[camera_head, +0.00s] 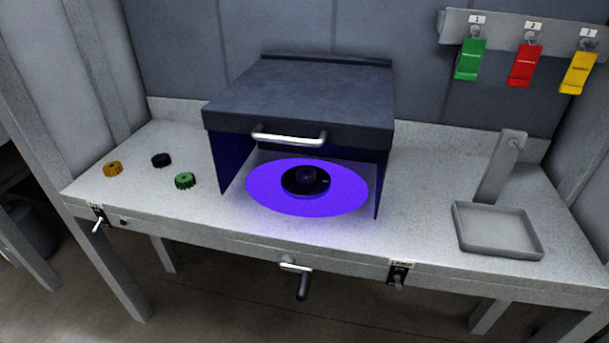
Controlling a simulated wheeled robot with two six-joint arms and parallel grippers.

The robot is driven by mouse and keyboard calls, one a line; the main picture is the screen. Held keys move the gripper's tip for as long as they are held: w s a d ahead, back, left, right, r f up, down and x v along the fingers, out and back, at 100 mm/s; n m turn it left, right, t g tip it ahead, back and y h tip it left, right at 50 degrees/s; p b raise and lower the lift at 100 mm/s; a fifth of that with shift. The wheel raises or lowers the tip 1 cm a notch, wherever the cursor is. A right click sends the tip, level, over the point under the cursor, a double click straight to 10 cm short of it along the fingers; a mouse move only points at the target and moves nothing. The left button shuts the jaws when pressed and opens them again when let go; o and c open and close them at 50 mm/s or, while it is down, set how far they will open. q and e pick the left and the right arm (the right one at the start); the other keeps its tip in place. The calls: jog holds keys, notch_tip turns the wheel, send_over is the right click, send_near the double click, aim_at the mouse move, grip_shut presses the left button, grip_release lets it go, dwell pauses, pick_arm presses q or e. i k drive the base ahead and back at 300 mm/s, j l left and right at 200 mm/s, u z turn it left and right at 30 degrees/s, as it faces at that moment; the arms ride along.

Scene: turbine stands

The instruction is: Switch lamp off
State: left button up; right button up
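A dark box-shaped hood (300,95) with a silver handle (289,137) stands at the middle of the bench. Violet light shines under it onto a round disc (265,192) with a dark hub (306,181), so the lamp appears lit; its source is hidden under the hood. Two toggle switches sit on the bench's front edge: a left switch (97,222) and a right switch (398,277), each with a small label too small to read. I cannot tell which one belongs to the lamp. Neither gripper is in view.
A crank handle (302,285) sticks out from the bench front. Orange (113,169), black (161,160) and green (185,181) knobs lie left. A grey tray (497,250) is at right. Green (470,60), red (525,66) and yellow (579,73) tags hang above.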

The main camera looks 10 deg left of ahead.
aim_at(397, 278)
jog(key=k+j, duration=0.65)
jog(key=j, duration=0.15)
jog(key=i+l, duration=0.25)
jog(key=l, duration=0.2)
jog(key=i+l, duration=0.3)
jog(key=l, duration=0.15)
jog(key=i+l, duration=0.25)
jog(key=l, duration=0.2)
